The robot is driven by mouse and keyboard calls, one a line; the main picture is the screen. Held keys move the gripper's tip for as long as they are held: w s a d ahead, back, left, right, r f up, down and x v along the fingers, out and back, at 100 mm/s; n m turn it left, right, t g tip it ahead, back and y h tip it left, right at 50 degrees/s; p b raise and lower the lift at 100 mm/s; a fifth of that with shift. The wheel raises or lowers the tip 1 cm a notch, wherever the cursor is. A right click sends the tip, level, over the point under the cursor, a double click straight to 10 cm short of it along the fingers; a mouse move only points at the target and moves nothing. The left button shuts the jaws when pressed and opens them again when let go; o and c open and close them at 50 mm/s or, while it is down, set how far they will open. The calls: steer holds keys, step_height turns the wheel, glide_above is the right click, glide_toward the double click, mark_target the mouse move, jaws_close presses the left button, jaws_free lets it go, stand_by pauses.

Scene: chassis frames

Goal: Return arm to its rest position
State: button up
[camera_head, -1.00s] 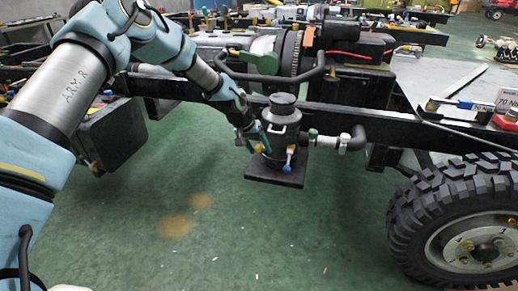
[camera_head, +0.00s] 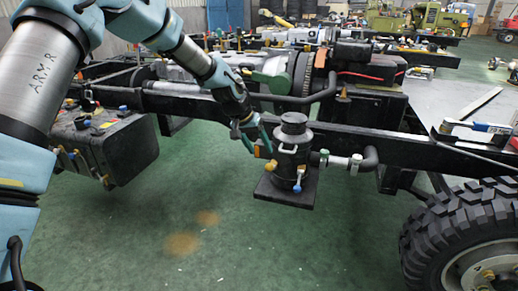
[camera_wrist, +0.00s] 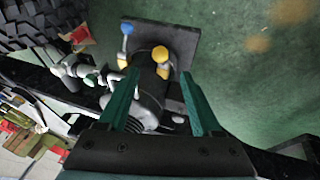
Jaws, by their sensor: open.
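My gripper (camera_head: 252,136) is at the end of my blue-and-grey arm, just left of the black canister (camera_head: 291,165) in the head view. The canister stands on a black square plate (camera_head: 272,190) and has yellow and blue valve handles. In the wrist view my gripper (camera_wrist: 158,98) has its two green fingers spread apart, with nothing held between them. The canister (camera_wrist: 149,100) shows beyond and between the fingers, with a yellow knob (camera_wrist: 160,54) above the gap and a blue handle (camera_wrist: 127,30) further up. I cannot tell whether a finger touches the canister.
A black chassis rail (camera_head: 405,148) runs behind the canister, with a pipe and valve (camera_head: 345,160) to its right. A large tyre (camera_head: 455,240) stands at the lower right. A black tank (camera_head: 125,150) hangs at the left. The green floor in front is clear.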

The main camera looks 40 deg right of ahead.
steer(key=w+a+r+n+t+y+p, duration=0.1)
steer(key=w+a+r+p, duration=0.15)
steer(key=a, duration=0.65)
steer(key=w+a+r+n+y+p, duration=0.1)
steer(key=w+a+r+n, duration=0.2)
steer(key=a, duration=0.6)
steer(key=w+a+r+t+y+p, duration=0.15)
steer(key=a+r, duration=0.25)
steer(key=a, duration=0.6)
steer(key=s+a+r+n+p, duration=0.1)
steer(key=s+a+r+n, duration=0.2)
steer(key=a, duration=0.9)
steer(key=s+a+r+n+y+p, duration=0.1)
steer(key=s+a, duration=0.5)
steer(key=a, duration=0.7)
step_height(320, 180, up, 3)
steer(key=shift+s+a+r+n+p, duration=0.1)
steer(key=shift+s+a+n+p, duration=0.2)
steer(key=shift+n+p, duration=0.6)
steer(key=shift+b, duration=0.3)
